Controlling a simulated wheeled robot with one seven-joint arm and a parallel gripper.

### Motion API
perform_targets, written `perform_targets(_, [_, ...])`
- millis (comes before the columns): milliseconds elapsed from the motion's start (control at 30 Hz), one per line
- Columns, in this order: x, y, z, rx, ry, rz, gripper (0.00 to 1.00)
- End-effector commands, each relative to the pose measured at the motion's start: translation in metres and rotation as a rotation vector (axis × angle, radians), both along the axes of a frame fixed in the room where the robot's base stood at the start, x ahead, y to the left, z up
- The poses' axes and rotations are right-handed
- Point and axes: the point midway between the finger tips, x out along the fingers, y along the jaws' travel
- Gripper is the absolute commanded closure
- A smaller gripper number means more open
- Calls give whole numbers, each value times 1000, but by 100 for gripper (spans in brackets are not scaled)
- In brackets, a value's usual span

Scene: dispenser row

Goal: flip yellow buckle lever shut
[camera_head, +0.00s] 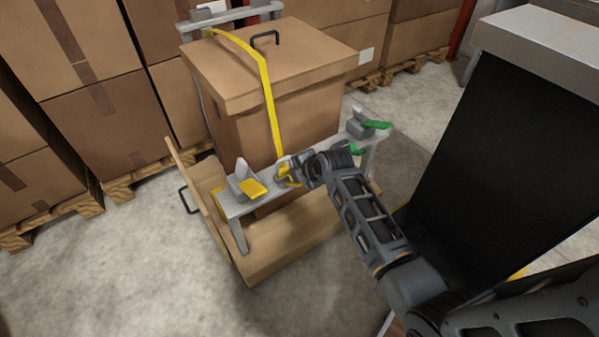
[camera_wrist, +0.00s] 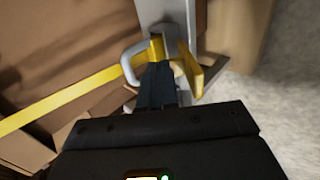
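The yellow strap (camera_head: 268,100) runs over the lid of a large cardboard box (camera_head: 240,80) and down its front to a grey rail (camera_head: 230,208). Its yellow buckle lever (camera_head: 291,181) is on the rail, partly hidden by my gripper (camera_head: 298,169). In the wrist view, the yellow lever (camera_wrist: 202,75) stands out from the rail just right of my gripper (camera_wrist: 158,82). The strap (camera_wrist: 70,98) enters from the left, beside a grey loop (camera_wrist: 130,62). My dark fingers look close together with nothing visible between them. I cannot tell whether they touch the lever.
Another buckle with a yellow flap (camera_head: 253,187) sits left on the rail. Green levers (camera_head: 376,125) are at its right. Stacked cartons (camera_head: 105,130) on pallets stand behind; a black panel (camera_head: 500,130) is at right.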

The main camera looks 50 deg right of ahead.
Motion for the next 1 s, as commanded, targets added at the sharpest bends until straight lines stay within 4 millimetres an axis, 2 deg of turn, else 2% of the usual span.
perform_targets(100, [7,-1,7,19,56,0,100])
perform_targets(500, [25,-7,10,80,266,0,100])
perform_targets(733, [30,-9,8,124,425,0,100])
perform_targets(1000, [32,-10,6,146,508,0,100])
